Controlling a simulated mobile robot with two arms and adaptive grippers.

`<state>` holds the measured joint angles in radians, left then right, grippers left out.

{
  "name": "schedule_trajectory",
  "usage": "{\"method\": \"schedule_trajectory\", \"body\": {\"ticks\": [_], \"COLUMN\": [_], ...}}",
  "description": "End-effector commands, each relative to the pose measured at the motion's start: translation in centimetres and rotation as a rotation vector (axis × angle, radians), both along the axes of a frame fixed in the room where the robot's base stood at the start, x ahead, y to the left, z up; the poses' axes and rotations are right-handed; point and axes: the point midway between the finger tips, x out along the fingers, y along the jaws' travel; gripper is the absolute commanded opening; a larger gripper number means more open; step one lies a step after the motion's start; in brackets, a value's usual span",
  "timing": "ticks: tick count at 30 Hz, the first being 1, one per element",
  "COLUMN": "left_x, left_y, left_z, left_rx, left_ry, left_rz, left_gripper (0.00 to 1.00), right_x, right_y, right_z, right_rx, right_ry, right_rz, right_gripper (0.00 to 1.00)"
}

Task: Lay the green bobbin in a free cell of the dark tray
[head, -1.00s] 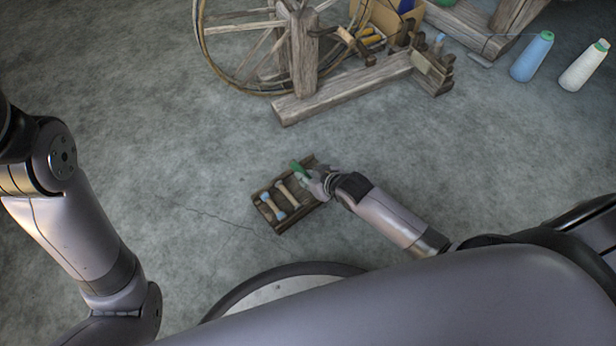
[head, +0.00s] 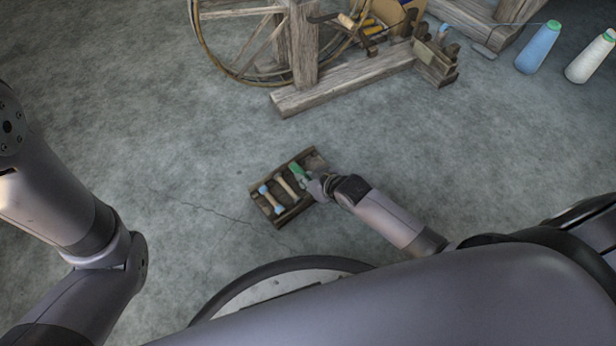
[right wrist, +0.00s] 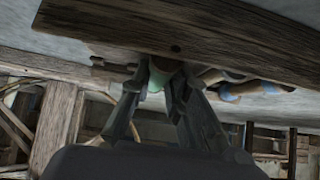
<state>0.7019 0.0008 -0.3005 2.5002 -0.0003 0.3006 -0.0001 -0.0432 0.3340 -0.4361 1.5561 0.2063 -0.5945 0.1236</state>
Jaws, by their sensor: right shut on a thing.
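The dark wooden tray (head: 315,159) lies on the floor in the head view. My right gripper (head: 307,180) is shut on the green bobbin (head: 298,171), which appears within the tray's outline, right of the plain bobbin. Whether it touches the cell floor I cannot tell. In the right wrist view the green bobbin (right wrist: 157,80) shows between the fingers, close to a dark wooden board. My left arm shows at the left, but its gripper is out of view.
A wooden spinning wheel frame (head: 345,80) stands at the back. A blue cone (head: 538,48) and a white cone (head: 590,57) of yarn stand at the upper right. The grey floor left of the tray is clear.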

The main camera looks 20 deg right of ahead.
Motion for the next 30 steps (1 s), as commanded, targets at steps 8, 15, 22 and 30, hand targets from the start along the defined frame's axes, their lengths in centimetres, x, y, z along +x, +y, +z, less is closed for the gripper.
{"method": "schedule_trajectory", "body": {"ticks": [8, 15, 22, 30], "left_x": [0.0, 0.0, 0.2, 0.1], "left_y": [0.0, 0.0, 0.1, 0.0], "left_z": [0.0, 0.0, 0.0, 0.0], "left_rx": [0.0, 0.0, -0.003, -0.002], "left_ry": [0.0, 0.0, 0.007, 0.005], "left_rz": [0.0, -0.001, 0.0, 0.0], "left_gripper": [0.4, 0.4, 0.4, 0.4], "right_x": [-0.1, -0.1, -0.2, -2.4], "right_y": [0.0, 0.0, 0.0, -0.9], "right_z": [-0.1, -0.2, -0.1, 2.3], "right_rx": [-0.001, -0.001, -0.002, -0.002], "right_ry": [0.004, 0.004, 0.005, 0.001], "right_rz": [0.0, 0.0, 0.0, 0.001], "right_gripper": [0.3, 0.4, 0.4, 0.4]}}
